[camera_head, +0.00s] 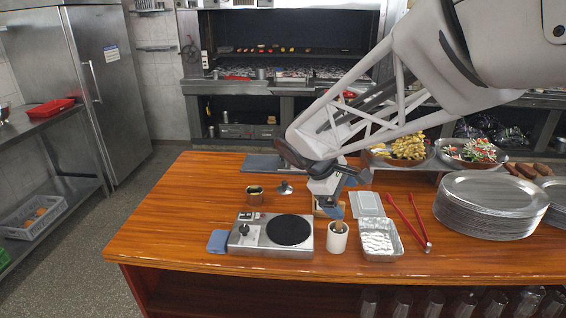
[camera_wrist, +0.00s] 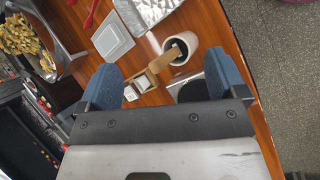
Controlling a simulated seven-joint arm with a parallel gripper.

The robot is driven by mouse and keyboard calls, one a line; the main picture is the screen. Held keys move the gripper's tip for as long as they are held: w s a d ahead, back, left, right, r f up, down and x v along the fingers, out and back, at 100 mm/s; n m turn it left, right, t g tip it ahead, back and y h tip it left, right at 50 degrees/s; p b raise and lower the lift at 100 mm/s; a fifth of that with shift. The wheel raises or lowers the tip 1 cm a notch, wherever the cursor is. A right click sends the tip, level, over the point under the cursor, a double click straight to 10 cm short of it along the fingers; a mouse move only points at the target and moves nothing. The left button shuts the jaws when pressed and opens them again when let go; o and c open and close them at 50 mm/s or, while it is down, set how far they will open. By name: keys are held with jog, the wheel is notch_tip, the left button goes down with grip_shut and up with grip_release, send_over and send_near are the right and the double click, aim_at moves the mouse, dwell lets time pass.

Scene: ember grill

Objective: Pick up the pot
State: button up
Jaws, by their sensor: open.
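A small metal pot (camera_head: 255,193) stands on the wooden counter, behind the hot plate (camera_head: 290,230), and looks dark inside. A lid with a knob (camera_head: 285,188) lies on the counter to its right. My gripper (camera_head: 333,207) is to the right of both, pointing down above the counter. In the wrist view my gripper (camera_wrist: 162,82) shows its two blue fingers wide apart with nothing held. A small wooden holder with white items (camera_wrist: 141,83) is seen between and beyond the fingers. I cannot make out the pot in the wrist view.
A white cup with a wooden utensil (camera_head: 337,238), a foil tray (camera_head: 379,241) and red tongs (camera_head: 410,222) are near my gripper. A blue sponge (camera_head: 217,241) lies left of the hot plate. Stacked plates (camera_head: 490,207) stand at right. The counter's left side is clear.

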jog(key=w+a+f+n+t+h, duration=0.1)
jog(key=w+a+f+n, duration=0.2)
jog(key=w+a, duration=0.35)
jog(key=w+a+f+n+t+h, duration=0.1)
jog(key=w+a+f+n+h, duration=0.15)
jog(key=w+a, duration=0.35)
jog(key=n+t, duration=0.5)
jog(key=n, duration=0.3)
send_near(255, 193)
jog(key=shift+s+d+r+h, duration=0.15)
jog(key=shift+s+d+h, duration=0.05)
jog(key=shift+d, duration=0.2)
jog(key=shift+s+d+r+h, duration=0.15)
jog(key=shift+s+d+r, duration=0.05)
jog(key=shift+d, duration=0.25)
jog(key=shift+x, duration=1.3)
jog(key=shift+f, duration=0.1)
jog(key=shift+x, duration=2.55)
jog(key=shift+s+d, duration=0.1)
